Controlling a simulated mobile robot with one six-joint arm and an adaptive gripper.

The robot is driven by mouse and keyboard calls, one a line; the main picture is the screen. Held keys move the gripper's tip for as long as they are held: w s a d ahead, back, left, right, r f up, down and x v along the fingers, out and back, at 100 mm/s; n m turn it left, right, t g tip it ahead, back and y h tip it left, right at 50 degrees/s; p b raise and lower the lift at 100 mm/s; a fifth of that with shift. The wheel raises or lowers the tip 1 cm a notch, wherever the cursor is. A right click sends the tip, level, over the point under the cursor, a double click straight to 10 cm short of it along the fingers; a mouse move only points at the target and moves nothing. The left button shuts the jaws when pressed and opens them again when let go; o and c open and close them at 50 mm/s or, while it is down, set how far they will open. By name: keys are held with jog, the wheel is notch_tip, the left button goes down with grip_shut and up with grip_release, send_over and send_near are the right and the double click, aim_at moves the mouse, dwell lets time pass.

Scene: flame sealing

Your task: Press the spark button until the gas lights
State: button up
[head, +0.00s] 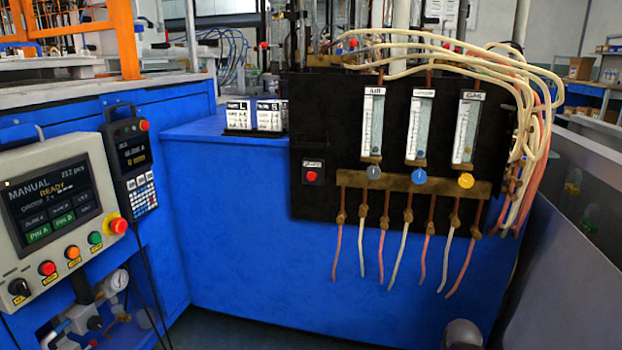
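A small red button (311,176) sits in a grey square housing on the left part of the black gas panel (335,110). A small label above it is too blurred to read for certain; I take it to be the spark button. To its right are three flowmeters, one labelled AIR (372,122), a middle one (420,125) with an unclear label, and one labelled GAS (467,128). Below them are a grey knob (374,172), a blue knob (420,177) and a yellow knob (466,181). No flame shows. My gripper is not in view.
Several pink and white hoses hang below the brass manifold (400,183), and more loop over the panel's right side. A control console (60,215) and a handheld pendant (131,165) stand at left. A grey rounded part (462,335) shows at the bottom edge. The space before the blue cabinet (235,230) looks clear.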

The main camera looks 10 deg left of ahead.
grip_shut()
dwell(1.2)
